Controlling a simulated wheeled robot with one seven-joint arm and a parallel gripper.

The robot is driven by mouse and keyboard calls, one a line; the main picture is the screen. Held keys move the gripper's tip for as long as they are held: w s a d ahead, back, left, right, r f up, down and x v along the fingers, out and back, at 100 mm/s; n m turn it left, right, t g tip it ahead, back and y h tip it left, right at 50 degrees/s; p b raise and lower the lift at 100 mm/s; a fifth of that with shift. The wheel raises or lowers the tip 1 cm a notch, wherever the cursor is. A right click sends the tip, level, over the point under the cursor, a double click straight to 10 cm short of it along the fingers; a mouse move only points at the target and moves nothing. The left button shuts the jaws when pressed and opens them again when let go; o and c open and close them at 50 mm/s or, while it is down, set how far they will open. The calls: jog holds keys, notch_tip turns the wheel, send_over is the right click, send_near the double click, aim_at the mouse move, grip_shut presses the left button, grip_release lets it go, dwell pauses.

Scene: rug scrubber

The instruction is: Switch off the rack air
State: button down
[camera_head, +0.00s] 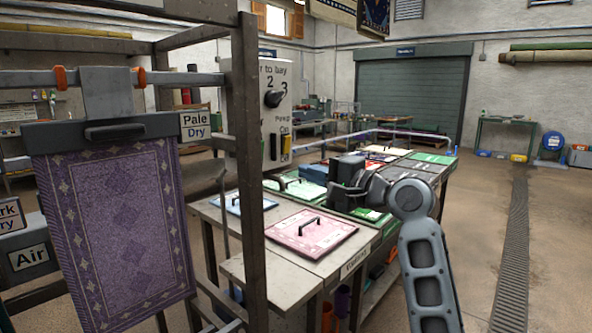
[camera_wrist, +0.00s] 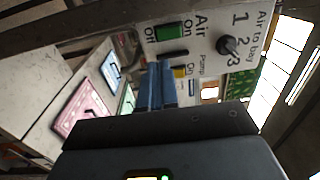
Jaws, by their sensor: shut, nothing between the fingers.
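A pale control panel (camera_head: 276,110) stands behind the rack post in the head view. It fills the top of the wrist view, turned on its side (camera_wrist: 205,12). There it has a green switch (camera_wrist: 168,32) labelled Air with On and Off marks; which way it is set I cannot tell. A black dial knob (camera_wrist: 228,45) sits beside the numbers 1, 2, 3 under "Air to bay"; the knob also shows in the head view (camera_head: 273,98). My gripper (camera_wrist: 160,80) is shut and empty, its blue fingers pointing toward the panel, near the yellow Pump switch (camera_wrist: 181,72).
A worktable (camera_head: 275,275) with coloured boards, including a pink one (camera_head: 312,232), lies below my arm. Open floor is at right.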

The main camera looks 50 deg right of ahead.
jog(key=shift+s, duration=1.05)
jog(key=s+a+f+n+g+h, duration=0.1)
jog(key=s+a+f, duration=0.35)
jog(key=f, duration=0.35)
jog(key=s+a+f+n+g+h, duration=0.1)
jog(key=s+a+f+n, duration=0.15)
jog(key=a+f, duration=0.35)
jog(key=s+a+f+n+g+h, duration=0.1)
jog(key=s+a+f, duration=0.35)
jog(key=f, duration=0.45)
jog(key=s+a+n, duration=0.3)
jog(key=s+n, duration=0.1)
jog(key=s, duration=0.4)
jog(key=s+a+n+y, duration=0.1)
jog(key=s+a+n, duration=0.3)
jog(key=s, duration=0.5)
jog(key=s+a+n+y, duration=0.1)
jog(key=s+a+n, duration=0.2)
jog(key=s, duration=0.6)
jog(key=shift+s+a+f+n+g, duration=0.2)
jog(key=shift+f+n+g, duration=0.1)
jog(key=shift+n, duration=0.75)
